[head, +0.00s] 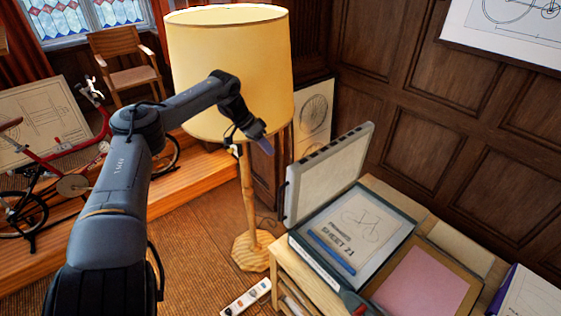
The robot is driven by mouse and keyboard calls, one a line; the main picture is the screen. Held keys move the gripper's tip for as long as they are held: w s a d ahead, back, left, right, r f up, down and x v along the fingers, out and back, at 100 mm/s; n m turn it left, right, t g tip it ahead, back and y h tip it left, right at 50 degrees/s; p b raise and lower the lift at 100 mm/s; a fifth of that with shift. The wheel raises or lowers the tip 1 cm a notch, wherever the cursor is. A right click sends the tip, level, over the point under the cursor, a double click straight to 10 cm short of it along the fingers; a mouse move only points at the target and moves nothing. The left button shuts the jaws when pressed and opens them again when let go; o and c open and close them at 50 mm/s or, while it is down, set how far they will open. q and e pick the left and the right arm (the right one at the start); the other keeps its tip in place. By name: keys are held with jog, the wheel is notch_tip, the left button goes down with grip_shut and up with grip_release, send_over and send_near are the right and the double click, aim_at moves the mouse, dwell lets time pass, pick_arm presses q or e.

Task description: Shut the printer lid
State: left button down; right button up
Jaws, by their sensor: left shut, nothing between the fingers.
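The printer (375,262) is a flat grey machine on a wooden table at the lower right. Its lid (330,180) stands open, raised and slightly tilted along the printer's left side. A sheet with a bicycle drawing, marked "SHEET 21" (370,215), lies on the printer bed, with a blue bar (331,254) across its near part. My right gripper is not in view.
A floor lamp (225,65) stands behind my left arm, its shade close to the gripper. A pink sheet on a board (424,283) lies right of the printer. A power strip (247,297) is on the floor. A red bicycle (60,160) stands at left.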

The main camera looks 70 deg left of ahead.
pick_arm(q)
jog(key=w+d+f+p, duration=0.1)
jog(key=w+d+f, duration=0.2)
jog(key=d, duration=0.2)
jog(key=shift+p, duration=0.35)
